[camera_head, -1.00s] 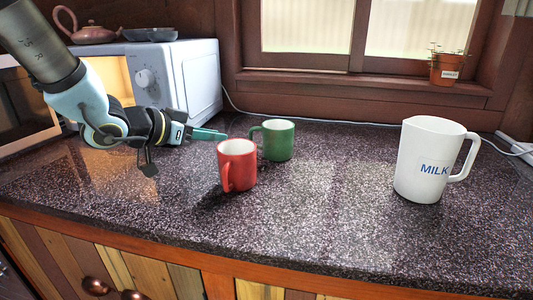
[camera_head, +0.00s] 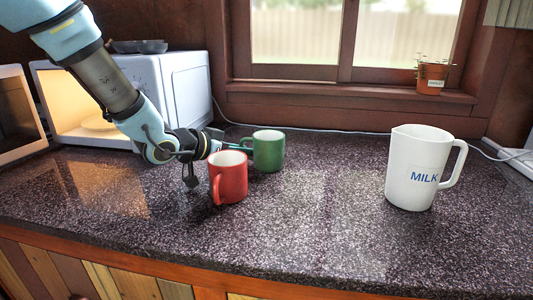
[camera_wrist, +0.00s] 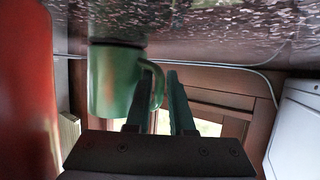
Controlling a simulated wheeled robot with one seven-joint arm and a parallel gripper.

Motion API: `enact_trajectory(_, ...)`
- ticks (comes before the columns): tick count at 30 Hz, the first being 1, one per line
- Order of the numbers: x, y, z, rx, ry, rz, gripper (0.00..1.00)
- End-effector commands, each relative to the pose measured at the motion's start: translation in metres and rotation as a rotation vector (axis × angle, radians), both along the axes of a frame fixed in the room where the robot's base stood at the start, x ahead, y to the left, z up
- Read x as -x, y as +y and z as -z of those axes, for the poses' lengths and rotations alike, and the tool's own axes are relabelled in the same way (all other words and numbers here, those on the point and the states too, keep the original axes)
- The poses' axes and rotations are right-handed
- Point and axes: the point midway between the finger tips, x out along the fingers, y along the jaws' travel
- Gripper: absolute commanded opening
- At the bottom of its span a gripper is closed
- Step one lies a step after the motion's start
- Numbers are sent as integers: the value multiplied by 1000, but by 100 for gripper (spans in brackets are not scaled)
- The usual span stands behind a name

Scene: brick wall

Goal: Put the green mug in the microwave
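The green mug (camera_head: 270,152) stands upright on the counter, its handle on the left. In the wrist view, which is upside down, the green mug (camera_wrist: 110,82) is close ahead. My gripper (camera_head: 238,147) reaches to the handle side of the mug, behind the red mug. In the wrist view, the fingers of my gripper (camera_wrist: 160,85) are apart, with the handle appearing between their tips; contact cannot be told. The microwave (camera_head: 188,90) stands at the back left with its door (camera_head: 18,115) open and its inside lit. My arm hides part of its opening.
The red mug (camera_head: 230,182) stands just in front of the green mug, close to my gripper; it also shows in the wrist view (camera_wrist: 25,90). A white milk jug (camera_head: 412,170) stands at the right. The middle counter (camera_head: 320,200) is clear.

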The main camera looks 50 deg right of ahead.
Motion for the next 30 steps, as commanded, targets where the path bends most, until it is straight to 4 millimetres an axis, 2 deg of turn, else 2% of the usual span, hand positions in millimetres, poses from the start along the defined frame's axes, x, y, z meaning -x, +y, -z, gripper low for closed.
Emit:
enact_trajectory(6,0,-1,0,0,0,-1,21)
enact_trajectory(12,0,-1,0,0,0,-1,0)
enact_trajectory(30,0,0,0,0,0,-1,0)
